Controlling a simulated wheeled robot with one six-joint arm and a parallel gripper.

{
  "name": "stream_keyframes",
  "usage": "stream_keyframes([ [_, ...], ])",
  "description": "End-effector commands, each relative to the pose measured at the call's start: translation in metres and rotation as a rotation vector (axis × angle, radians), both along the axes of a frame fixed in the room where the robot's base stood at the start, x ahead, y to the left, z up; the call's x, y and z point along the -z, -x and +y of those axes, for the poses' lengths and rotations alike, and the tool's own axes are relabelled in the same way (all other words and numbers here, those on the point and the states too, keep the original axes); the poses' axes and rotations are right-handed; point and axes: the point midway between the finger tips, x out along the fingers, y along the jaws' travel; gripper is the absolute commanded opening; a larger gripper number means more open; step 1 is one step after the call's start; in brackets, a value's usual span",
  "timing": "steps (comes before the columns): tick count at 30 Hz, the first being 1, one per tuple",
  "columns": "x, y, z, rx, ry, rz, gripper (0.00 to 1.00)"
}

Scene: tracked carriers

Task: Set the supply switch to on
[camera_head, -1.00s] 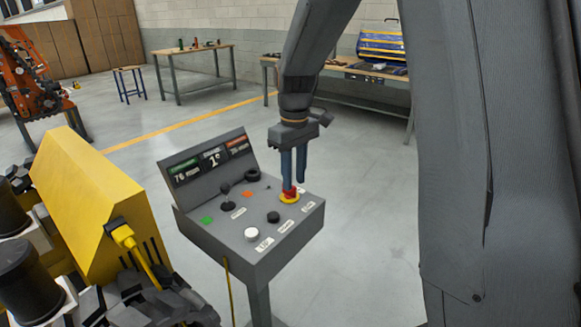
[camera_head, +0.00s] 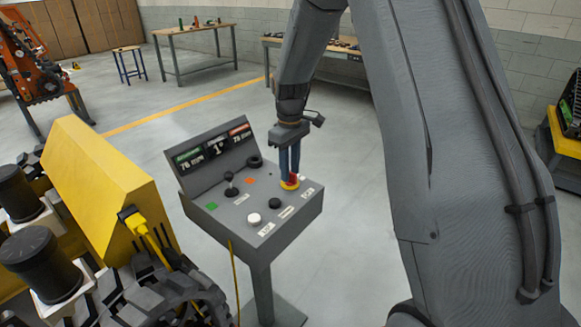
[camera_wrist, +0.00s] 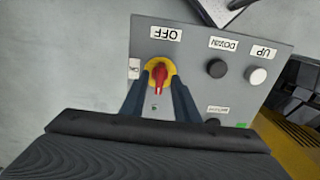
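The supply switch is a red rotary knob on a yellow disc (camera_wrist: 160,73), seen in the wrist view on the grey panel, near its left edge. The knob's handle lies roughly up-down there, with a white mark at its lower end. An upside-down OFF label (camera_wrist: 166,33) is above it; a small label (camera_wrist: 133,69) to its left is hard to read. My gripper (camera_wrist: 160,88) points at the switch with one finger on each side of the handle and visible space between them. In the head view my gripper (camera_head: 290,178) is down at the yellow disc (camera_head: 291,184), partly covering the knob.
The grey console (camera_head: 252,215) also bears a black button (camera_head: 274,203), a white button (camera_head: 254,218), a joystick (camera_head: 231,186) and an upright display (camera_head: 213,150). A yellow machine (camera_head: 108,190) stands close on the left. Open floor lies behind the console.

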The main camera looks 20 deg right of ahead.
Motion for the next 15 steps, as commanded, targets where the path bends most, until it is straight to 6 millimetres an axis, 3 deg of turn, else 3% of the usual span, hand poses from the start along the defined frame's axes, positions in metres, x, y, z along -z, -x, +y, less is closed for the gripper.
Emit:
stream_keyframes([
  [6, 0.0004, 0.0, 0.0001, 0.0, 0.0, 0.0, 0.26],
  [11, 0.0003, 0.0, 0.0002, 0.0, 0.0, 0.0, 0.0],
  [15, 0.0002, 0.0, 0.0004, 0.0, 0.0, 0.0, 0.0],
])
